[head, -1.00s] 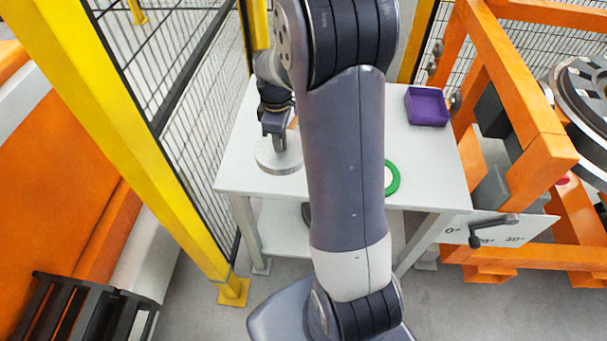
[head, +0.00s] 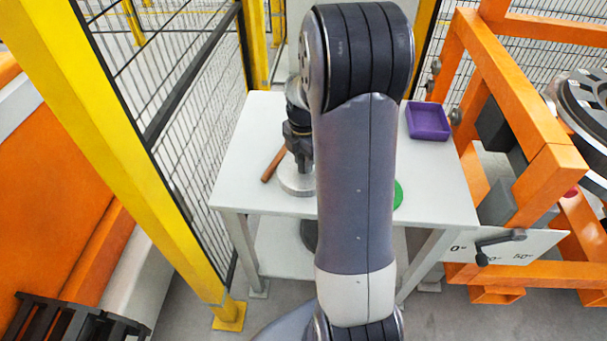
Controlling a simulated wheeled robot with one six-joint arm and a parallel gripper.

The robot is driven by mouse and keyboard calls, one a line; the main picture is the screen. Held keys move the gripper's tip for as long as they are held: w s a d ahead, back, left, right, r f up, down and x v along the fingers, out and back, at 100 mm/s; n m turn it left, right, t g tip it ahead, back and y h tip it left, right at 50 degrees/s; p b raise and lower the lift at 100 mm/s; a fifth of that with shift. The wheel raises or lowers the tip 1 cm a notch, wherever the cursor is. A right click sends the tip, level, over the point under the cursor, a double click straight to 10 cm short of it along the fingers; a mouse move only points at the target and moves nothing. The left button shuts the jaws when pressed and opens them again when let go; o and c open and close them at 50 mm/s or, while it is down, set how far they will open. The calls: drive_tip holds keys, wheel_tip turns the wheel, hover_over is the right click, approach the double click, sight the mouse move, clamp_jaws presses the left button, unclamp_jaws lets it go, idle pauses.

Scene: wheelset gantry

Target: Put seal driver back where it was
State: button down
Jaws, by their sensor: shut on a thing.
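The seal driver (head: 297,183) shows as a silver round disc under my gripper (head: 300,158), over the left part of the white table (head: 245,150). My gripper points down and is shut on the driver's upper part, which the fingers hide. The disc looks level; I cannot tell whether it touches the table top or hangs just above it. My arm covers the disc's right edge.
A brown wooden handle (head: 273,165) lies just left of the disc. A green ring (head: 398,195) is mostly hidden behind my arm. A purple tray (head: 428,122) stands at the back right. Yellow-post fencing borders the left; an orange frame (head: 560,165) borders the right.

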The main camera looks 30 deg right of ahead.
drive_tip(key=shift+f, duration=2.45)
drive_tip(key=shift+f, duration=0.1)
drive_tip(key=c, duration=1.1)
unclamp_jaws()
wheel_tip(320, 180, up, 12)
drive_tip(key=shift+r, duration=0.15)
